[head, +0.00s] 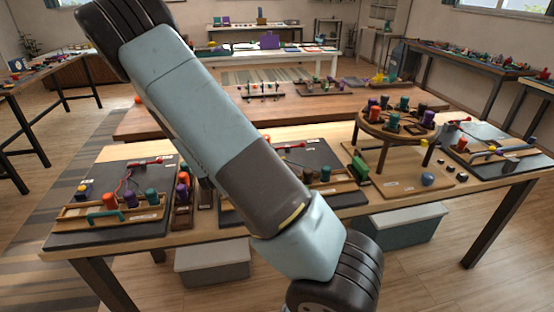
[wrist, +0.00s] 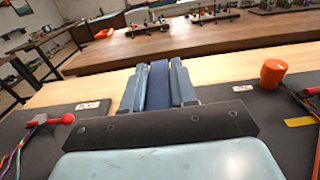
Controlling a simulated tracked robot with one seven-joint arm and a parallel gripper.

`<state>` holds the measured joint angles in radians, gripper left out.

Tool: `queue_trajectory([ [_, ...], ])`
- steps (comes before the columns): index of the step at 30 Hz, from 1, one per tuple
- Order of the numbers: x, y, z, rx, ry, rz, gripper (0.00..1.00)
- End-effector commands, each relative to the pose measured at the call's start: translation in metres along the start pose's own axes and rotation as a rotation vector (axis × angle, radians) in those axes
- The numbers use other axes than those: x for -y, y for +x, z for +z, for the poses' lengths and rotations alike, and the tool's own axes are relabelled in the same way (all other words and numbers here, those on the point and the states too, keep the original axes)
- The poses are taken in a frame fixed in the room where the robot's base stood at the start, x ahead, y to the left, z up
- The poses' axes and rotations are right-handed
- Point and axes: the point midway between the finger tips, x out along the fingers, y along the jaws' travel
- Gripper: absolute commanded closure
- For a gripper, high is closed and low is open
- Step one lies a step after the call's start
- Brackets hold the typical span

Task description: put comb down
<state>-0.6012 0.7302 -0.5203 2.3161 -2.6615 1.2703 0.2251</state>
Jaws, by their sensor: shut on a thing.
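My gripper (wrist: 158,70) shows in the wrist view with its two pale blue fingers pointing away over the wooden table. It is shut on a flat dark blue piece, which I take to be the comb (wrist: 159,90). The fingers cover its sides, and I see no teeth. In the head view my arm crosses the middle of the picture and I cannot make out the gripper or the comb. A dark mat (wrist: 40,135) lies left of the gripper, and another dark mat (wrist: 290,125) lies to its right.
A red-headed peg with coloured cords (wrist: 62,119) is at left. The work table (head: 90,240) also holds trays of spools and a round wooden stand (head: 396,122). Bare wood lies between the mats.

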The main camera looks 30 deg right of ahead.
Motion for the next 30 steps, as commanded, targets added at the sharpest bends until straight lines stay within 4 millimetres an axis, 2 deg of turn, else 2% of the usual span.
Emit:
queue_trajectory([
  [8, 0.014, 0.003, 0.002, 0.001, 0.001, -0.031, 1.00],
  [11, 0.030, 0.002, 0.010, 0.001, 0.004, -0.095, 1.00],
  [16, 0.084, -0.008, 0.031, 0.002, 0.011, -0.317, 1.00],
  [20, 0.129, -0.027, 0.045, 0.002, 0.014, -0.521, 1.00],
  [24, 0.174, -0.055, 0.055, 0.004, 0.016, -0.739, 1.00],
  [30, 0.221, -0.100, 0.061, 0.008, 0.017, -1.012, 1.00],
])
